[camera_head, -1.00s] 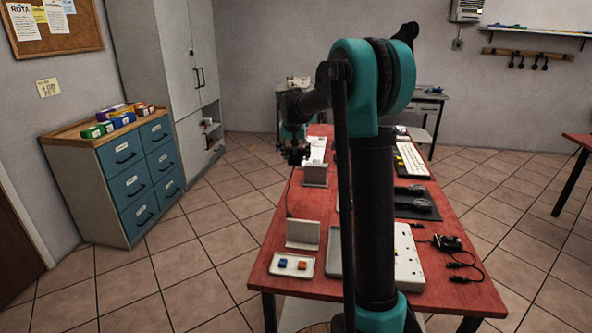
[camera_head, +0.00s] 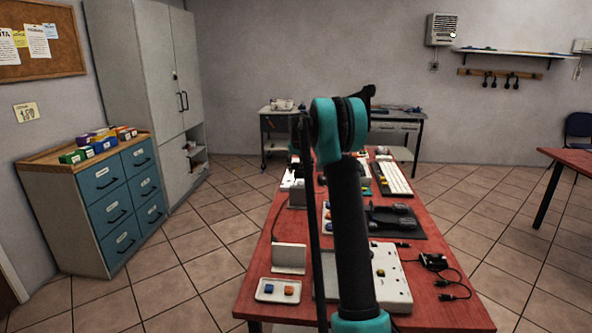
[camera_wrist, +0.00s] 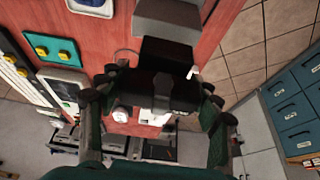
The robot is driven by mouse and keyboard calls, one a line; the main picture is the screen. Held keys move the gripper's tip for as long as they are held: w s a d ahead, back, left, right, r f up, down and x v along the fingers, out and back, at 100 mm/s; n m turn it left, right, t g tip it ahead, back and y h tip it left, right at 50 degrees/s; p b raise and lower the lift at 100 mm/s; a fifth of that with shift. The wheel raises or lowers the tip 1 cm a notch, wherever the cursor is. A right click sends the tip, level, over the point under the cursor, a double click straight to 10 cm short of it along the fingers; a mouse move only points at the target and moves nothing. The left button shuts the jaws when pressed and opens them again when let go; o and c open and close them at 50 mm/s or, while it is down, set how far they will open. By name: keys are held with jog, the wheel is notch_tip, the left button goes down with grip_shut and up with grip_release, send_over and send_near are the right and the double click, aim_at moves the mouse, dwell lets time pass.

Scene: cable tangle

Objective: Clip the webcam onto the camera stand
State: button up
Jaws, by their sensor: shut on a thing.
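In the wrist view my gripper (camera_wrist: 155,103) is shut on a dark, wide object, which looks like the webcam (camera_wrist: 165,88). It lies crosswise between the two fingers, above the red table. Just beyond it is a grey block (camera_wrist: 170,18) with a black face, likely the camera stand; I cannot tell whether the webcam touches it. In the head view a grey upright block (camera_head: 297,197) stands at the table's left edge. My gripper and the webcam are hidden behind my arm there.
A drawer cabinet (camera_head: 95,205) stands left, across open floor.

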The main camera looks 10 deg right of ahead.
aim_at(300, 186)
jog(key=shift+f, duration=2.95)
jog(key=shift+s+f, duration=0.1)
jog(key=shift+f, duration=0.05)
jog(key=shift+s+a+f, duration=0.1)
jog(key=shift+f, duration=0.15)
jog(key=shift+c, duration=0.5)
